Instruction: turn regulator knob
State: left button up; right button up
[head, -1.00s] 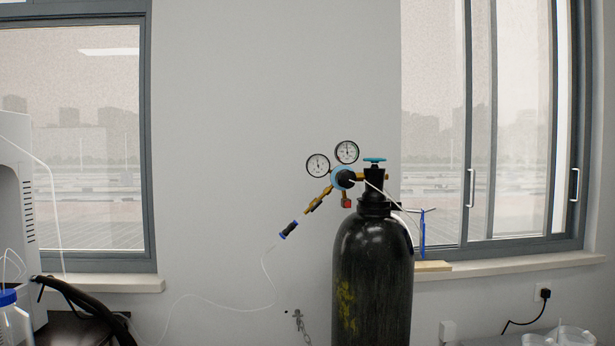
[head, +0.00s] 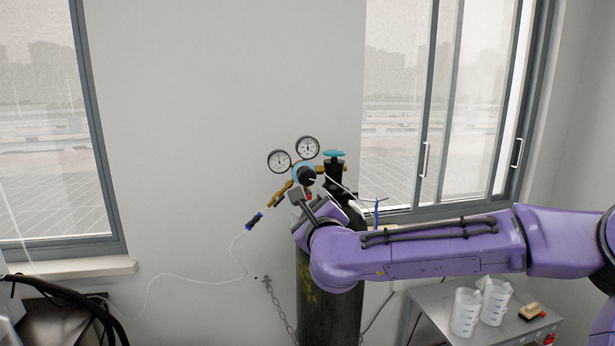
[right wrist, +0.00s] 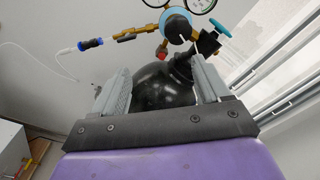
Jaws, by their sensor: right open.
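The regulator has a blue body with a black knob (head: 307,175) at its front and two round gauges (head: 281,161) above. It sits at the top of a dark gas cylinder (head: 315,290) by the wall. My right gripper (head: 297,200) is just below and in front of the regulator in the head view, largely seen from behind. In the right wrist view my right gripper (right wrist: 160,95) is open, its two ridged fingers wide apart and empty. The black knob (right wrist: 178,27) shows beyond the fingertips, apart from them. My left gripper is out of view.
A teal valve handwheel (head: 335,154) tops the cylinder. A thin clear hose (head: 243,262) with a blue connector (head: 254,221) hangs at the left. A side table (head: 450,310) with plastic beakers (head: 466,312) stands at the right.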

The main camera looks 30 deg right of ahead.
aim_at(307, 179)
jog(key=w+d+r+m+p, duration=0.1)
jog(key=w+m, duration=0.1)
jog(key=w, duration=0.1)
jog(key=w+d+r+m+p, duration=0.1)
jog(key=w+d+m+p, duration=0.1)
jog(key=w+m, duration=0.1)
jog(key=w+d+r+m+p, duration=0.1)
jog(key=w+m, duration=0.1)
jog(key=w, duration=0.1)
jog(key=shift+w+d+m+h, duration=0.3)
jog(key=shift+w+m, duration=0.1)
jog(key=shift+w+f+p, duration=0.2)
jog(key=shift+w+p, duration=0.1)
jog(key=shift+w, duration=0.05)
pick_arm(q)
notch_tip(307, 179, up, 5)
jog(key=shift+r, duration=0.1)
pick_arm(e)
jog(key=shift+s, duration=0.15)
